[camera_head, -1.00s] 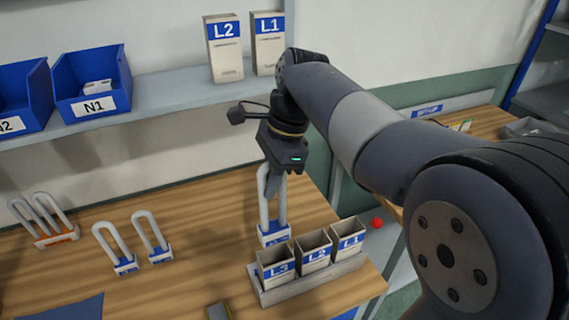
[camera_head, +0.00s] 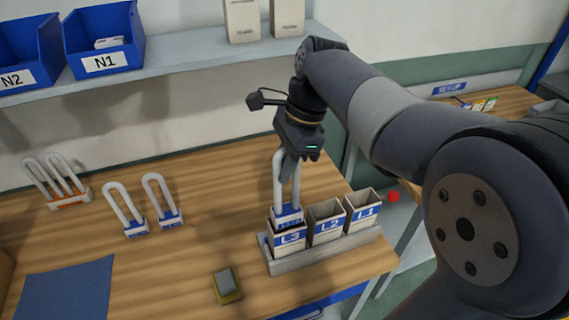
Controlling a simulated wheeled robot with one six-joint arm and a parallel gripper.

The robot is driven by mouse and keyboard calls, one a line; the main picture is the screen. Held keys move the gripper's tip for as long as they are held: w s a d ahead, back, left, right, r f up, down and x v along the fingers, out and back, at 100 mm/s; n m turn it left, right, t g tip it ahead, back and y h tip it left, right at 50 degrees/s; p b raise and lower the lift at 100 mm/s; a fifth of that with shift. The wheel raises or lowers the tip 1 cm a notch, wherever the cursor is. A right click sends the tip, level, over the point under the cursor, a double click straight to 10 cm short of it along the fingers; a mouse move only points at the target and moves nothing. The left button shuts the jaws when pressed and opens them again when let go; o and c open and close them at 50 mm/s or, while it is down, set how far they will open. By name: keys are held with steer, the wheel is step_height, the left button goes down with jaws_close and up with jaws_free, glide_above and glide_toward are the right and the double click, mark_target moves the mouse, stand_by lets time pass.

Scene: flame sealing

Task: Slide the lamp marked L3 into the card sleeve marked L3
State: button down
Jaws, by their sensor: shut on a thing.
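My gripper (camera_head: 289,172) is shut on a U-shaped white lamp (camera_head: 277,187) with a blue and white base, held upright. The mark on its base is too small to read. The lamp's base is right at the mouth of the card sleeve marked L3 (camera_head: 288,240), the leftmost of three in a grey rack (camera_head: 318,257). The base hides the sleeve's opening, so I cannot tell whether it is just above or slightly inside.
Sleeves L2 (camera_head: 325,225) and L1 (camera_head: 362,213) look open and empty beside it. Two similar lamps (camera_head: 118,205) and an orange-based lamp (camera_head: 73,196) stand at left. A yellow-edged block (camera_head: 227,285) and blue mat (camera_head: 65,291) lie in front.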

steer(key=b, duration=0.4)
glide_above(288, 209)
steer(key=shift+x, duration=2.1)
steer(key=shift+w+d+f+b, duration=0.1)
steer(key=shift+f+b, duration=1.5)
steer(key=shift+f, duration=1.55)
steer(key=shift+d+f+b, duration=0.1)
steer(key=shift+f+b, duration=1.5)
steer(key=shift+f, duration=1.55)
steer(key=c, duration=1.4)
jaws_free()
steer(key=shift+c, duration=1.2)
